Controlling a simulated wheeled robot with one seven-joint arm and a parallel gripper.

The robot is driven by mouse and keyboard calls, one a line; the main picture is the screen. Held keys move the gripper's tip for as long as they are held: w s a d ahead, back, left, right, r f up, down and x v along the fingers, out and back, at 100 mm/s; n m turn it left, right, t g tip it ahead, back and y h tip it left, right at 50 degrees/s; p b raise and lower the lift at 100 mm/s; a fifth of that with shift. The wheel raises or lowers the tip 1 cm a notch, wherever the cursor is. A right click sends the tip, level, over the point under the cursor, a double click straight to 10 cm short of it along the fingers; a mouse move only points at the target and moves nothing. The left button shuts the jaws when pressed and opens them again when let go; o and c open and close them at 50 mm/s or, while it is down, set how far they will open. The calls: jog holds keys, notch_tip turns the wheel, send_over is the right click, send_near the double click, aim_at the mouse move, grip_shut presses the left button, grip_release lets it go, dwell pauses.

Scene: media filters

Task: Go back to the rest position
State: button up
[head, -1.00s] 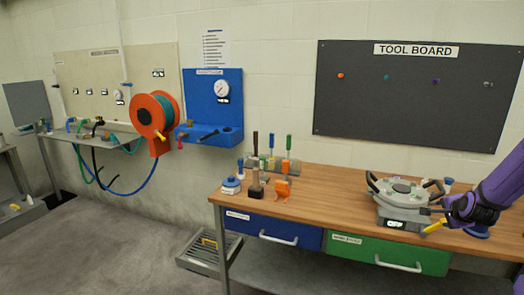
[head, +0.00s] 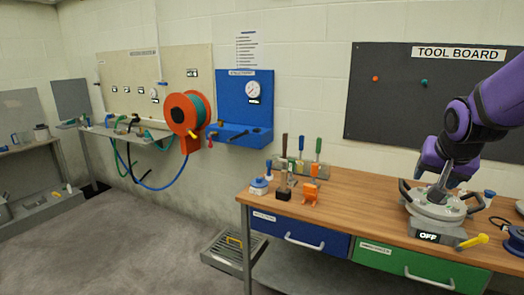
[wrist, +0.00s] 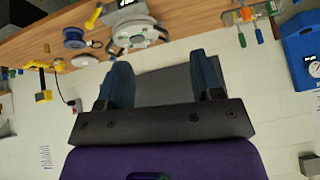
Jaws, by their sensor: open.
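My gripper (wrist: 162,82) shows in the wrist view, which is turned upside down. Its two dark blue fingers stand wide apart with nothing between them, and the grey tool board shows behind the gap. In the head view my purple arm (head: 485,105) reaches in from the right, in front of the tool board (head: 400,105). The gripper's fingers cannot be made out clearly there. The arm overlaps the round grey device (head: 430,207) in the picture; in the wrist view this device (wrist: 134,34) lies well away from the fingers.
A blue gauge panel (head: 244,103) and orange hose reel (head: 183,112) hang on the wall. Floor at left is clear.

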jog(key=s+a+r+n+y, duration=0.1)
jog(key=s+a+r+n, duration=0.1)
jog(key=s+a, duration=0.4)
jog(key=s+a+r+n+g+y, duration=0.1)
jog(key=s+a+r+n, duration=0.2)
jog(key=s, duration=0.8)
jog(key=a+n, duration=0.2)
jog(key=a, duration=0.1)
jog(key=shift+s+y, duration=0.35)
jog(key=shift+y, duration=0.05)
dwell(1.1)
